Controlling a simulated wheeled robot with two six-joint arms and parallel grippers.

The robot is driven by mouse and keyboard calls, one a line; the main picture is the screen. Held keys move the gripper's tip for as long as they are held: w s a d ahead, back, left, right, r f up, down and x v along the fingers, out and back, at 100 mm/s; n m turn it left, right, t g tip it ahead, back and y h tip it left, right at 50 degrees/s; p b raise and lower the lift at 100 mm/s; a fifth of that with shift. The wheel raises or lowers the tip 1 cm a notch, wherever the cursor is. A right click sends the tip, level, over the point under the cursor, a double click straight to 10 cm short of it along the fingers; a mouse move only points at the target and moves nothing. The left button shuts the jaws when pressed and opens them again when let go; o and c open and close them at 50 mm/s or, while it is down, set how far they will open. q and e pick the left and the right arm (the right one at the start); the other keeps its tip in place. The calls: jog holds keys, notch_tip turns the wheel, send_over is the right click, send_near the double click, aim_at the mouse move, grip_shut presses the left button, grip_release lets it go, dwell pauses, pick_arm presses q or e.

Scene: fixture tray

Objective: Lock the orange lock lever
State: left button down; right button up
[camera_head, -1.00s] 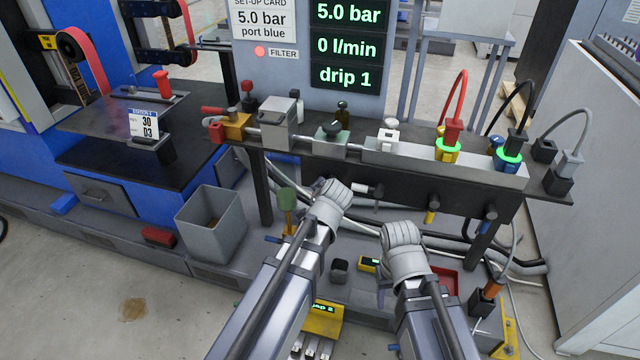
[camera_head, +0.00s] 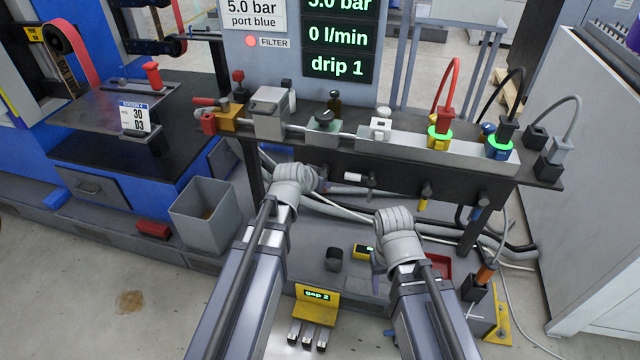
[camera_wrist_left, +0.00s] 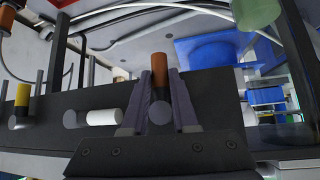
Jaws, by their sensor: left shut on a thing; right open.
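The orange lock lever (camera_wrist_left: 160,68) shows in the left wrist view between the two purple fingers of my left gripper (camera_wrist_left: 160,98), which is shut on it. Its round pivot sits on a dark beam. In the head view my left gripper (camera_head: 321,180) is at the dark beam below the bench edge, mostly hidden by my wrist, and the orange lever is hidden. My right gripper (camera_head: 377,270) is open and hangs low in front of the bench, apart from the levers; its fingers are only partly visible.
On the same beam are a white lever (camera_head: 353,178) lying sideways, a yellow lever (camera_head: 424,195) and a blue one (camera_head: 477,205) hanging down. Grey hoses (camera_head: 340,210) run behind my arms. A grey bin (camera_head: 203,212) stands on the left.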

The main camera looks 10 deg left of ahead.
dwell(0.5)
pick_arm(q)
jog(key=c, duration=0.7)
grip_release()
jog(key=p+v, duration=0.5)
jog(key=v, duration=0.2)
jog(key=shift+s+a+r, duration=0.1)
jog(key=shift+s+r, duration=0.2)
jog(key=shift+p, duration=0.3)
